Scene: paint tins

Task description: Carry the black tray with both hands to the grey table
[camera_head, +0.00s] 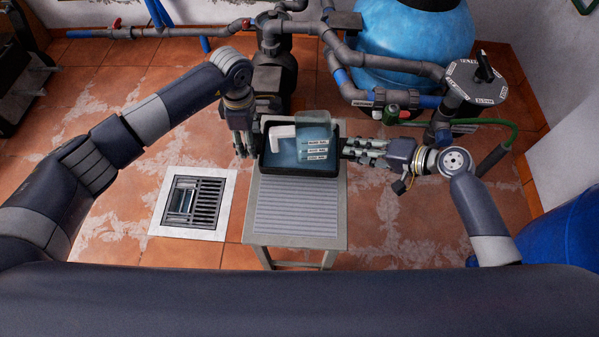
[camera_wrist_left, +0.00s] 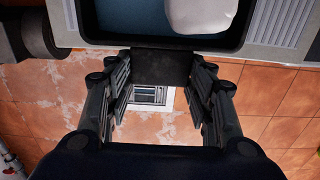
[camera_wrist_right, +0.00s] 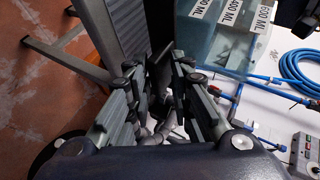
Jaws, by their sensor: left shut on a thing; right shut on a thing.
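The black tray (camera_head: 300,174) is level between my two grippers, over the far end of the grey table (camera_head: 297,212). I cannot tell whether it rests on the top or hangs just above it. My left gripper (camera_head: 254,143) is shut on the tray's left end; the left wrist view shows its fingers (camera_wrist_left: 160,66) at the tray's wall (camera_wrist_left: 150,40). My right gripper (camera_head: 347,148) is shut on the right end. In the tray, with its blue inside, are a white object (camera_head: 281,133) and a clear labelled container (camera_head: 313,135).
Grey pipes and a black pump (camera_head: 272,80) stand just behind the tray. A large blue tank (camera_head: 415,45) and a valve housing (camera_head: 475,82) are at back right. A floor drain (camera_head: 195,202) lies left of the table. The table's near part is bare.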

